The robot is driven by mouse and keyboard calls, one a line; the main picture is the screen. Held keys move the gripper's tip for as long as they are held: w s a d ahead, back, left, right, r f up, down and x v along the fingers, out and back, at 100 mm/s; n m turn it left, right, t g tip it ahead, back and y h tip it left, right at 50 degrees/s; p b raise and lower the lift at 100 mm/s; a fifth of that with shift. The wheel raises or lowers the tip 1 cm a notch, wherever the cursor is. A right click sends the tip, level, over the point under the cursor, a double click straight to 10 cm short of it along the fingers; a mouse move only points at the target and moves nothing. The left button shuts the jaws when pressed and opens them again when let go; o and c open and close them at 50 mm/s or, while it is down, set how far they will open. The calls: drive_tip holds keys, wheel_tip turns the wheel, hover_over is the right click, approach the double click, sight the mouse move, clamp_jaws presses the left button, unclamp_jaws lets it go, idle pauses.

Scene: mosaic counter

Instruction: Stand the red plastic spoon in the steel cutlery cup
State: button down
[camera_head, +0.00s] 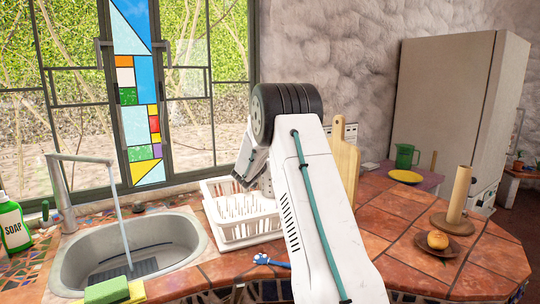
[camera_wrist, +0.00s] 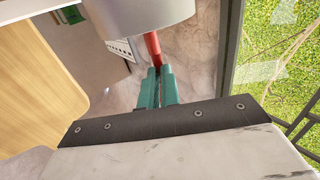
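The red plastic spoon (camera_wrist: 152,46) shows in the wrist view as a short red length between my fingertips and a grey cylinder. My gripper (camera_wrist: 154,84) has green fingers close together, shut on the spoon. The grey cylinder, apparently the steel cutlery cup (camera_wrist: 140,14), fills the top middle of the wrist view. The spoon's other end is hidden at the cup's curved edge. I cannot tell whether it is inside the cup or behind it. In the head view my arm hides the spoon and the cup.
A white dish rack (camera_head: 236,232) stands left of my arm beside the sink (camera_head: 73,262). A wooden cutting board (camera_head: 345,165) stands behind my arm. A brown saucer (camera_head: 443,226) with an onion and a wooden holder (camera_head: 460,190) are at right. Tiles between are clear.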

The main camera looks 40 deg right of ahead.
drive_tip(key=shift+f, duration=0.2)
drive_tip(key=c, duration=1.6)
unclamp_jaws()
drive_tip(key=shift+o, duration=0.2)
drive_tip(key=shift+a, duration=0.15)
drive_tip(key=v, duration=0.7)
drive_tip(key=shift+s+a, duration=0.2)
drive_tip(key=shift+a, duration=0.05)
